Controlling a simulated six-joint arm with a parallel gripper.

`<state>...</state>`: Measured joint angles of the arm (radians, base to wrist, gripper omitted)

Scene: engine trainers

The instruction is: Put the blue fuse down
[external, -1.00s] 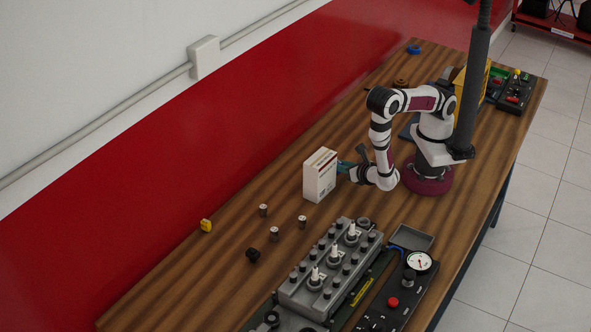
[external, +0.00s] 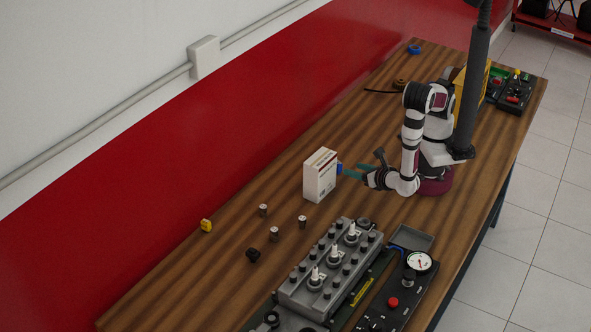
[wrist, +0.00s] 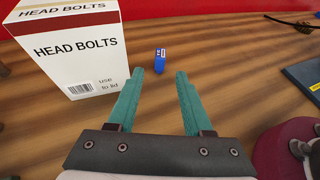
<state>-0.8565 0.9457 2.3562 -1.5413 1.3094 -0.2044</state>
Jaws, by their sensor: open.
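The blue fuse (wrist: 160,60) stands on the wooden table just beyond my fingertips in the wrist view. In the external view the blue fuse (external: 340,168) shows as a small blue spot at the right side of the white box. My gripper (wrist: 158,74) has its two teal fingers apart with nothing between them. In the external view my gripper (external: 362,165) is low over the table, to the right of the fuse and clear of it.
The white HEAD BOLTS box (wrist: 78,52) stands close left of the fuse; it also shows in the external view (external: 319,178). Several small cylinders, one of them here (external: 302,221), stand nearer the camera. A grey engine head (external: 325,275) lies in front.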

